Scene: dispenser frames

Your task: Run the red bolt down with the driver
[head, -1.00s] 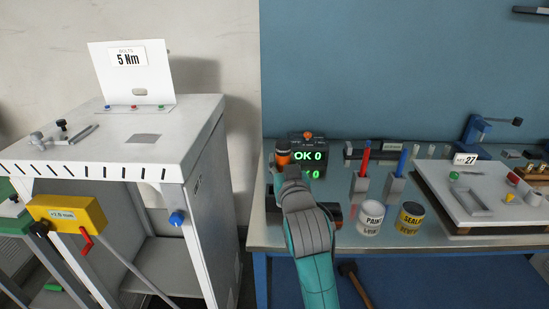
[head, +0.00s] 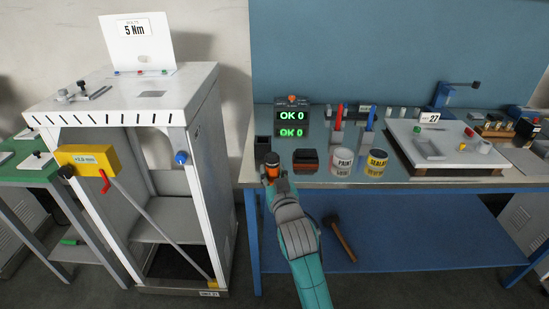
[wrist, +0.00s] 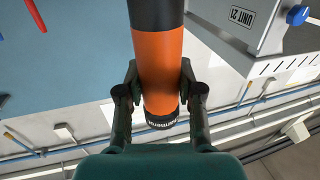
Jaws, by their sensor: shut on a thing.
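My gripper (head: 274,174) is shut around an orange and black driver (head: 271,160) near the bench's front edge. In the wrist view the driver (wrist: 158,65) runs upright between both fingers (wrist: 158,90); its tip is out of view. A white cabinet (head: 140,85) stands to the left, with a raised panel (head: 134,42) reading "5 Nm". A small red bolt (head: 144,72) shows at the panel's foot, between a blue one and a green one. How far it is screwed in is too small to tell.
A display (head: 291,124) on the bench (head: 225,183) reads "OK 0". Paint (head: 342,162) and sealer (head: 376,164) cans stand to its right. A yellow block (head: 86,159) with a red handle sticks out at the cabinet's front. A gap separates cabinet and bench.

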